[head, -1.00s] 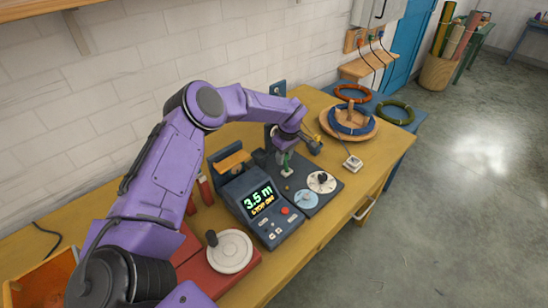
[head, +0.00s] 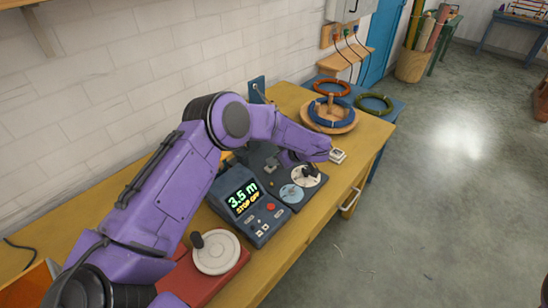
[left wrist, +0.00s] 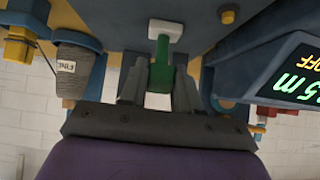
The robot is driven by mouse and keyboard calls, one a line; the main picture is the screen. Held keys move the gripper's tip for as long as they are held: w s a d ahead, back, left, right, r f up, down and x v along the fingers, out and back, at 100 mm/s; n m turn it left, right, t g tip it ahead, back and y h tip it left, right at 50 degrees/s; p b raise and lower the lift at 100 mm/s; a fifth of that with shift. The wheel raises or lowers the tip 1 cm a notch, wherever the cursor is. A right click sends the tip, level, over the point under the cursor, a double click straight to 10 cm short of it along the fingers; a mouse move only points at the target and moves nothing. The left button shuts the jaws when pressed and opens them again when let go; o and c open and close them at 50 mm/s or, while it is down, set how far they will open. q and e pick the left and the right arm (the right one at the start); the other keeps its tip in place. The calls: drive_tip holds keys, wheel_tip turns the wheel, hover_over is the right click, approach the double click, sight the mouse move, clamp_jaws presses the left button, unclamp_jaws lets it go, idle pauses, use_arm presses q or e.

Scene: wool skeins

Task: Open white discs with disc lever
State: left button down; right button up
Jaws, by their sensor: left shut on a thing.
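In the head view my left gripper (head: 283,160) is largely behind my purple wrist, above the dark base plate of the counter unit, and the lever is hidden there. A white dial disc (head: 308,180) with a black knob lies on that plate beside a pale blue disc (head: 291,193). I cannot tell whether any white discs worked by the lever are parted. My right gripper is out of view.
The counter display (head: 243,198) reads 3.5 m, STOP OFF. A white crank wheel (head: 216,254) stands on a red base at the front. A wooden holder (head: 349,124) with a blue skein is at the far end. A grey cone (left wrist: 78,68) stands close to my gripper.

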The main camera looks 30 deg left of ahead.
use_arm(q)
drive_tip(key=shift+d+f, duration=0.1)
drive_tip(key=shift+d, duration=0.05)
idle(0.3)
drive_tip(key=c, duration=0.9)
unclamp_jaws()
drive_tip(key=b+v, duration=0.2)
drive_tip(key=v, duration=0.8)
drive_tip(key=shift+d, duration=0.35)
drive_tip(key=shift+a, duration=0.1)
drive_tip(key=p+x, duration=0.2)
drive_tip(key=x, duration=0.8)
drive_tip(key=shift+a, duration=0.5)
